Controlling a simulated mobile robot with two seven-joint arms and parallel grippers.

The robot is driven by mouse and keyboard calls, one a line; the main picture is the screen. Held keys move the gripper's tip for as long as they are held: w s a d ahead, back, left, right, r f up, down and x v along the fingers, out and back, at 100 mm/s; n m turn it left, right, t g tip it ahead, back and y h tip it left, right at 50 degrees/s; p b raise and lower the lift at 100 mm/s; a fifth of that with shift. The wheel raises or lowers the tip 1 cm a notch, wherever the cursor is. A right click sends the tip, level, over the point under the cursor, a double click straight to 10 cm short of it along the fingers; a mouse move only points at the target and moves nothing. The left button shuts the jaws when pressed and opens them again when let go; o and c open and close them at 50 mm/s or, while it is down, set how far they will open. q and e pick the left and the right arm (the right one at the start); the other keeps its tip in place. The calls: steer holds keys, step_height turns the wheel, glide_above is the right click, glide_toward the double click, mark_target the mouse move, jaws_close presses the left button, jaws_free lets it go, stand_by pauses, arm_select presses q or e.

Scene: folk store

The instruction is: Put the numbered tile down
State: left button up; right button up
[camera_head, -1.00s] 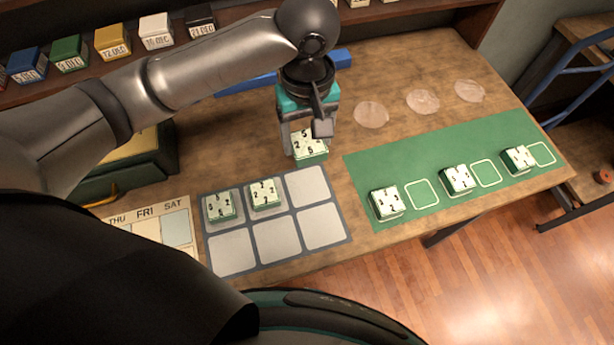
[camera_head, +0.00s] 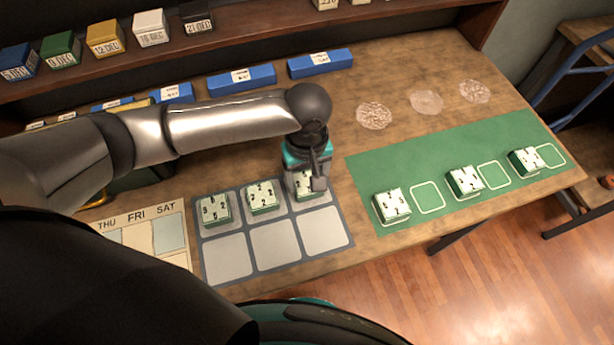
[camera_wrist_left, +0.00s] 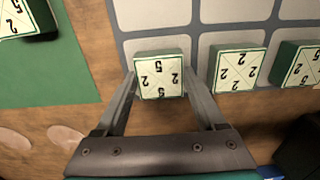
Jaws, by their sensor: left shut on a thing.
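The numbered tile (camera_wrist_left: 161,76), green-sided with a cream face in four numbered triangles, is between the fingers of my left gripper (camera_wrist_left: 170,85). In the head view my left gripper (camera_head: 308,190) is over the top right square of the grey grid mat (camera_head: 275,240), and the tile (camera_head: 303,186) is partly hidden behind it. The tile is at that square; I cannot tell whether it touches the mat. Two similar tiles sit in the top left (camera_head: 215,209) and top middle (camera_head: 262,197) squares. My right gripper is not in view.
A green mat (camera_head: 385,170) on the right bears three tiles beside outlined squares. Blue blocks (camera_head: 320,63) line the back of the table. A calendar board (camera_head: 140,235) lies left of the grid. The bottom row of the grid is empty.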

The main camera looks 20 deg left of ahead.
mark_target(307, 182)
arm_select(q)
steer(key=o, duration=1.5)
steer(key=shift+f, duration=0.1)
steer(key=shift+r, duration=0.25)
step_height(307, 182, up, 12)
steer(key=p, duration=0.3)
steer(key=shift+f, duration=0.1)
